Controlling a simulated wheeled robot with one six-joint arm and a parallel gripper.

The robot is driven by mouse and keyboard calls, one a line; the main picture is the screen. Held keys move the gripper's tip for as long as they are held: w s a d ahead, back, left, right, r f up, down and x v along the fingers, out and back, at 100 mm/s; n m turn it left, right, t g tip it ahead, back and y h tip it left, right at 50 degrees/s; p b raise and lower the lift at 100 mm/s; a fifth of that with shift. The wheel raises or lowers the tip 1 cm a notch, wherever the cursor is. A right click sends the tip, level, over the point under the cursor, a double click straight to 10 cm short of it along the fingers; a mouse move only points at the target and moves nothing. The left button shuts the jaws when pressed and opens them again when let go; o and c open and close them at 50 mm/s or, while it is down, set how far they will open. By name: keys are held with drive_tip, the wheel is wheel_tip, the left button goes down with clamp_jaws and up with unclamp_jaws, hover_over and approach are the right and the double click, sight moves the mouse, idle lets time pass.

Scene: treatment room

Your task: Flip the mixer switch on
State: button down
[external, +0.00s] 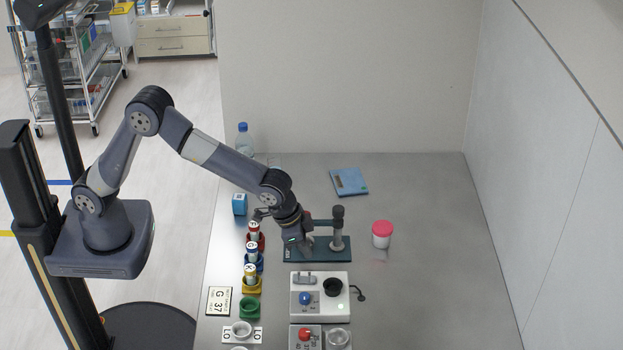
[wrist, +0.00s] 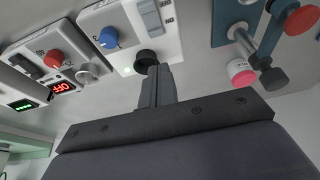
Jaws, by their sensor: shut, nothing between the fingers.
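The mixer is a white box (external: 311,308) on the metal table, with a blue knob, a black cup and a grey switch piece at its back left. In the wrist view, the mixer (wrist: 122,20) shows its blue knob (wrist: 108,38), black cup (wrist: 146,57) and grey switch piece (wrist: 150,18). A small pale green dot shows on its face. I cannot tell the switch position. My gripper (external: 307,252) is shut and empty, above the teal-based stand behind the mixer. In the wrist view its fingertips (wrist: 155,72) overlap the view beside the black cup; contact is not clear.
The teal-based stand (external: 336,254) is close to my gripper. Coloured holders with capped tubes (external: 250,285) stand left. A red-knobbed device (external: 304,334) is in front; its display reads OFF in the wrist view. A red-lidded jar (external: 382,235) stands right. The table's right side is clear.

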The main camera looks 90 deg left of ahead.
wheel_tip(320, 180, up, 6)
drive_tip(key=shift+s+b, duration=0.2)
drive_tip(key=shift+b, duration=0.1)
hover_over(308, 280)
wheel_tip(308, 280, down, 10)
drive_tip(key=shift+s+f+p, duration=0.1)
drive_tip(key=shift+s+p, duration=0.05)
drive_tip(key=shift+p, duration=0.15)
drive_tip(key=shift+b, duration=0.3)
drive_tip(key=v, duration=0.5)
drive_tip(key=shift+r+b, duration=0.2)
drive_tip(key=shift+b, duration=0.1)
